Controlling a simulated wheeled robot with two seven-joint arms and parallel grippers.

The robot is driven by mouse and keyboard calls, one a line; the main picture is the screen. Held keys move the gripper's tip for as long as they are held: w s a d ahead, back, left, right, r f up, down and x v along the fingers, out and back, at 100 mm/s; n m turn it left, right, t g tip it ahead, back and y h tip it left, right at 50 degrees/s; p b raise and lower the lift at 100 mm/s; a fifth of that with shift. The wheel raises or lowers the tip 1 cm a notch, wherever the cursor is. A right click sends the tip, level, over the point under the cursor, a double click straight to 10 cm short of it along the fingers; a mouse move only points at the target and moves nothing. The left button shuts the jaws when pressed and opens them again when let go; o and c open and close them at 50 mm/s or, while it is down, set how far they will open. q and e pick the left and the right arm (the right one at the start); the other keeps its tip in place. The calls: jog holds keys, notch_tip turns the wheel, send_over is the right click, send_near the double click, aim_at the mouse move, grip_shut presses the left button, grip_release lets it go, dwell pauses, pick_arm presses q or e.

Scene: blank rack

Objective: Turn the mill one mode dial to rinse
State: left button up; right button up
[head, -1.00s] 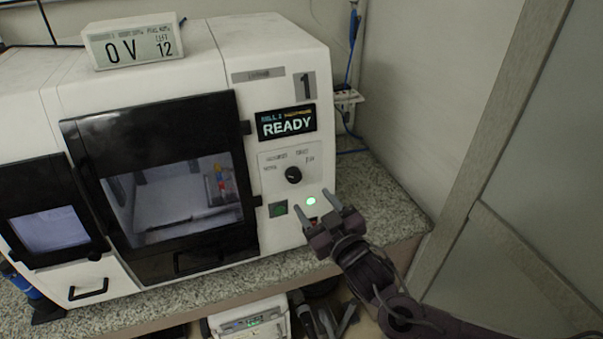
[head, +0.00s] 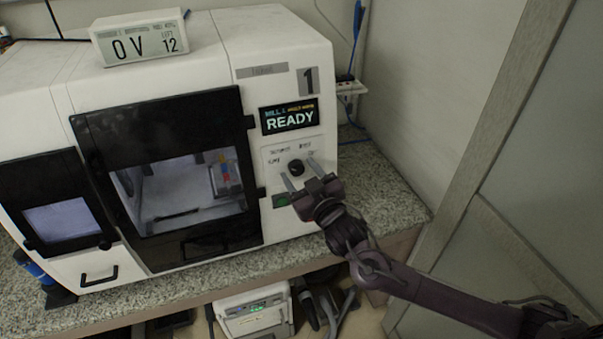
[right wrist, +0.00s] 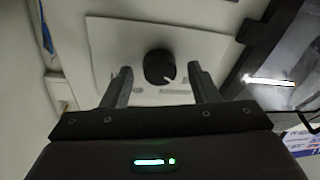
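Mill one (head: 225,60) is a white machine marked 1, with a display reading READY. Its mode dial (head: 296,167) is a round black knob on a pale panel below the display. The labels around it are too small to read surely. My right gripper (head: 302,171) is open, with its two fingers apart on either side of the dial in the head view. In the right wrist view the dial (right wrist: 159,67) shows a white pointer mark and sits between and just beyond the open fingertips; contact cannot be seen. My left gripper is not in view.
A green button (head: 280,200) lies below the dial, partly beside my gripper. The black-framed door (head: 165,245) is left of the panel. A wall and a grey frame (head: 480,150) stand to the right. A small display box (head: 140,38) sits on top.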

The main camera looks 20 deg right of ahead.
jog(key=c, duration=0.9)
jog(key=shift+c, duration=0.2)
jog(key=shift+m, duration=0.3)
jog(key=m+b, duration=0.1)
jog(key=m, duration=0.2)
jog(key=shift+f+h, duration=0.15)
jog(key=shift+h, duration=0.25)
jog(key=m+h+b, duration=0.1)
jog(key=m, duration=0.4)
jog(key=shift+a+m+t, duration=0.1)
jog(key=shift+m+t, duration=0.2)
jog(key=m, duration=0.2)
jog(key=m+h, duration=0.1)
jog(key=m, duration=0.2)
jog(key=shift+a+h+b, duration=0.1)
jog(key=shift+h+b, duration=0.2)
jog(key=shift+b, duration=0.05)
jog(key=shift+m+h, duration=0.5)
jog(key=shift+m, duration=1.6)
